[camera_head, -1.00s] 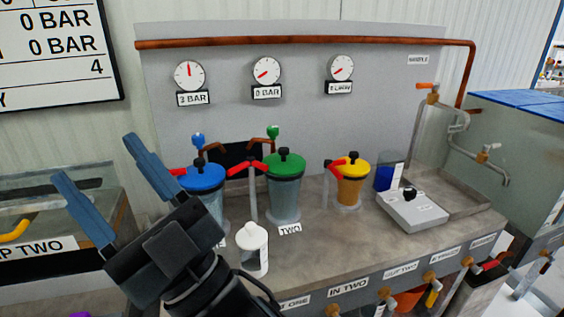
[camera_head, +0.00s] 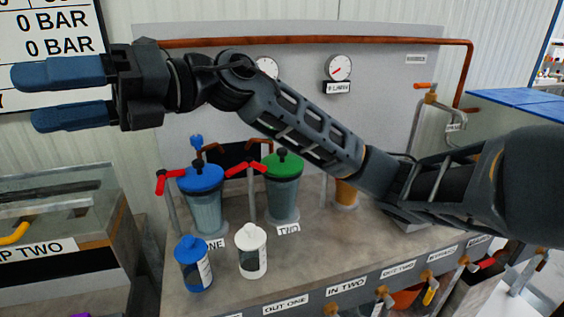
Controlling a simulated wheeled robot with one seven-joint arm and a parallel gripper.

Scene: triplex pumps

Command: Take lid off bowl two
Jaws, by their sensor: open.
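Bowl two (camera_head: 283,200) is a clear filter bowl with a green lid (camera_head: 282,165) on it, standing on the bench behind the label TWO. A dark knob tops the lid. My gripper (camera_head: 70,92) is at the upper left, blue fingers pointing left, open and empty. It is well to the left of bowl two and higher in the picture.
Bowl one (camera_head: 206,211) with its blue lid (camera_head: 202,178) stands left of bowl two. Red valve handles (camera_head: 245,168) sit beside the bowls. A copper pipe (camera_head: 330,41) runs above.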

